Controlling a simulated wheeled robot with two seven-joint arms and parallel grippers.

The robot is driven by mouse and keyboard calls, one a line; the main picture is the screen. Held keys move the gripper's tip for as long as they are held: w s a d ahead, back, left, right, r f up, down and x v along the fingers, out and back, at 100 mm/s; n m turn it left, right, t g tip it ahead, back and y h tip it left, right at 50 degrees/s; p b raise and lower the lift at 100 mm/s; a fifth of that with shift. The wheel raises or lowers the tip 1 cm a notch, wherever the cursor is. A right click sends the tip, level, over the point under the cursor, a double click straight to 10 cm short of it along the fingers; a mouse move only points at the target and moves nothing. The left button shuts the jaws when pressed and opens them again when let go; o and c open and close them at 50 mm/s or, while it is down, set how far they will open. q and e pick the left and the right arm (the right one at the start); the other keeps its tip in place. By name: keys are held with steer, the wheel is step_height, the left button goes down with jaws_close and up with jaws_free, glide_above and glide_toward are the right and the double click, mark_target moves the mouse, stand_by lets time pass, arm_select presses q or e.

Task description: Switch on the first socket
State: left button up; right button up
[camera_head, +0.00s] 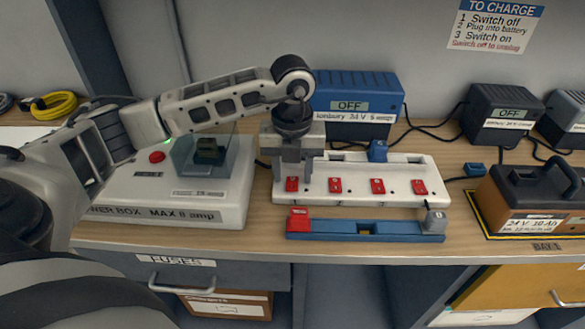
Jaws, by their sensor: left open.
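A white socket strip (355,198) lies on the wooden bench, with several red rocker switches in a row along its front. The leftmost red switch (292,184) is just below my left gripper (293,174). The gripper points down over the strip's left end with its jaws open and nothing seen between them. It hides the socket behind that switch, and I cannot tell whether a fingertip touches the switch or which way the switch is set. A blue plug (377,150) sits at the strip's back, behind the third switch. My right gripper is not in view.
A blue charger (357,95) marked OFF stands behind the strip. A blue bar (365,228) with red and grey ends lies in front. The power box (165,190) stands left. A battery (535,190), a loose blue connector (474,169) and dark chargers (501,112) are right.

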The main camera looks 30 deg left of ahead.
arm_select(q)
jaws_close()
steer(key=shift+s+d+f+t+y+b, duration=0.1)
steer(key=shift+s+f+t+y+b, duration=0.1)
steer(key=shift+t+y+b, duration=0.55)
steer(key=shift+s+t+b, duration=0.1)
steer(key=shift+t+b, duration=0.15)
steer(key=shift+b, duration=0.55)
steer(key=shift+d+r, duration=0.1)
steer(key=shift+r, duration=0.05)
steer(key=shift+r+t, duration=0.15)
steer(key=shift+t, duration=0.15)
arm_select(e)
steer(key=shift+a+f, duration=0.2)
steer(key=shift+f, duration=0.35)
arm_select(q)
jaws_free()
